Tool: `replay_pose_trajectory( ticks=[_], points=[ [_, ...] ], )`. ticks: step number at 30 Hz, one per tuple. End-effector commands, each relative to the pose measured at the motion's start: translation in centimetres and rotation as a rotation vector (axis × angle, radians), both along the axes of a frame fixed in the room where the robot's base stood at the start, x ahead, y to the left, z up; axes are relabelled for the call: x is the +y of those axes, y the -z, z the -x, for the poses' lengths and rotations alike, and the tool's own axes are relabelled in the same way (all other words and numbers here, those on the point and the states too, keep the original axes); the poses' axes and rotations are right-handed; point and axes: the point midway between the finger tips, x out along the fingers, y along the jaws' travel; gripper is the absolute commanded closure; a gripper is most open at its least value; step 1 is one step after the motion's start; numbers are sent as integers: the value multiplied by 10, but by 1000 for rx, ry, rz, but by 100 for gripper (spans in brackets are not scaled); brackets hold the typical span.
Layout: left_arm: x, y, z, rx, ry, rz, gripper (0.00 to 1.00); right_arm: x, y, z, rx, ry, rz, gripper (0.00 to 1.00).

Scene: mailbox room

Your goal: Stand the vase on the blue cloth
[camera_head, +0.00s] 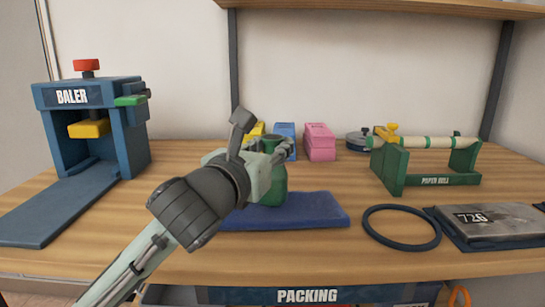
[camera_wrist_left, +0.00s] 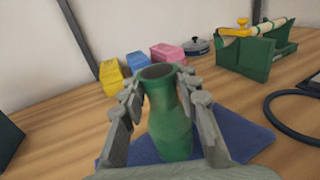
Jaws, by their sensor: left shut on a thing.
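The green vase (camera_head: 277,187) is upright over the blue cloth (camera_head: 315,211), which lies flat on the wooden table. In the left wrist view the vase (camera_wrist_left: 170,125) stands between the two fingers, its open mouth upward, with the cloth (camera_wrist_left: 240,138) behind and around it. My left gripper (camera_head: 272,150) is shut on the vase near its neck; it also shows in the left wrist view (camera_wrist_left: 158,88). My arm hides part of the cloth's left side. Whether the vase's base touches the cloth is hard to tell. My right gripper is not in view.
A blue baler (camera_head: 120,130) stands at the left. Yellow, blue (camera_head: 285,138) and pink (camera_head: 319,142) boxes sit behind the vase.

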Motion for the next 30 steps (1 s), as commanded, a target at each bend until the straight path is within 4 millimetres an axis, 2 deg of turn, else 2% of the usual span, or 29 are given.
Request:
replay_pose_trajectory(
  ticks=[1, 3, 12, 27, 28, 30],
  points=[
    [-1, 9, 1, 2, 2, 4, 100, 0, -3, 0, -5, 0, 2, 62],
    [0, 13, 1, -1, 1, 3, 100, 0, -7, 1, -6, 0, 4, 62],
    [0, 14, 1, -3, 1, 1, 100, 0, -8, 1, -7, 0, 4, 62],
    [0, 29, 0, 3, 1, 0, 100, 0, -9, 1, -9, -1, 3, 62],
    [0, 30, 0, 6, 0, -1, 70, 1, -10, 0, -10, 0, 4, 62],
    [0, 30, 0, 6, 1, -1, 62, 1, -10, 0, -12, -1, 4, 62]
  ],
)
